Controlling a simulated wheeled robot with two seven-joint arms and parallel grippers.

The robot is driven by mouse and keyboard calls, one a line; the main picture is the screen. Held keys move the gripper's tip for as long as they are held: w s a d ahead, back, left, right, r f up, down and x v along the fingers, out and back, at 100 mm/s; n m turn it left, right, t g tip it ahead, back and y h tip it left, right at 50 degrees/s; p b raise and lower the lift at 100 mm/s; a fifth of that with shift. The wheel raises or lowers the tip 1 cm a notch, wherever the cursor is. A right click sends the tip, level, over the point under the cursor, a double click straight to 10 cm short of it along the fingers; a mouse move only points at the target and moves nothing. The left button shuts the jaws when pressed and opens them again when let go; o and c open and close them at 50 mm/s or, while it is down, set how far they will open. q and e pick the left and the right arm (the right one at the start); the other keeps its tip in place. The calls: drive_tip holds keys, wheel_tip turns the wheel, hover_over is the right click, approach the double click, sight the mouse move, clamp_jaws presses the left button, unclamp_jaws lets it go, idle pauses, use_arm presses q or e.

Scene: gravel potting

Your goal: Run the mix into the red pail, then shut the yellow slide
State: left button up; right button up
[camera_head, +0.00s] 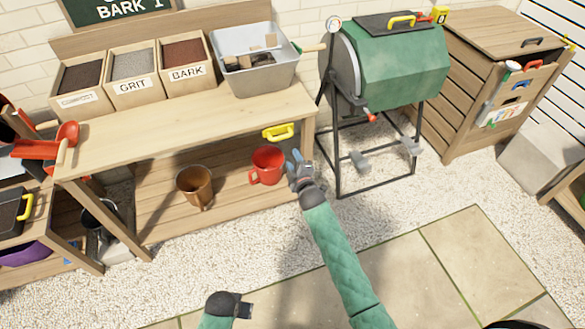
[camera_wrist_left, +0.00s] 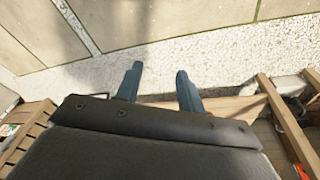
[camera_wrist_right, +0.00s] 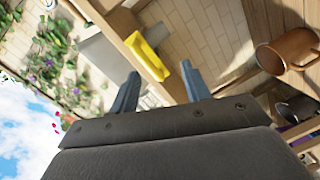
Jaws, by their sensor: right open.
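The yellow slide (camera_head: 278,132) sticks out from the bench's front edge, above the red pail; how far it is pulled out I cannot tell. The red pail (camera_head: 267,165) stands upright on the lower shelf; its contents are not clear. No falling mix shows. My right gripper (camera_head: 297,168) is open and empty, just right of the pail and below the slide. In the right wrist view the slide (camera_wrist_right: 148,55) lies beyond the fingertips, apparently clear of them. My left gripper (camera_head: 244,309) is low over the floor; the left wrist view shows its fingers (camera_wrist_left: 159,70) apart and empty.
A grey tub (camera_head: 262,78) with dark pieces stands on the bench beside the compost, grit and bark boxes (camera_head: 132,88). A brown pot (camera_head: 194,187) shares the lower shelf. A green drum (camera_head: 395,65) on a black frame stands to the right. The front floor is clear.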

sight(282, 138)
use_arm(q)
drive_tip(key=d+b+v, duration=0.1)
drive_tip(key=b+v, duration=0.3)
drive_tip(key=v, duration=1.3)
drive_tip(key=shift+d+g, duration=0.2)
drive_tip(key=shift+g, duration=0.2)
use_arm(e)
drive_tip(key=w+a+n, duration=0.1)
drive_tip(key=w, duration=0.2)
drive_tip(key=w+a+r+n, duration=0.1)
drive_tip(key=w+n, duration=0.1)
drive_tip(key=w, duration=0.1)
drive_tip(key=w+a+r+n+t+y, duration=0.1)
drive_tip(key=w+a+n, duration=0.1)
drive_tip(key=w, duration=0.1)
drive_tip(key=shift+w+r, duration=0.1)
drive_tip(key=shift+w, duration=0.05)
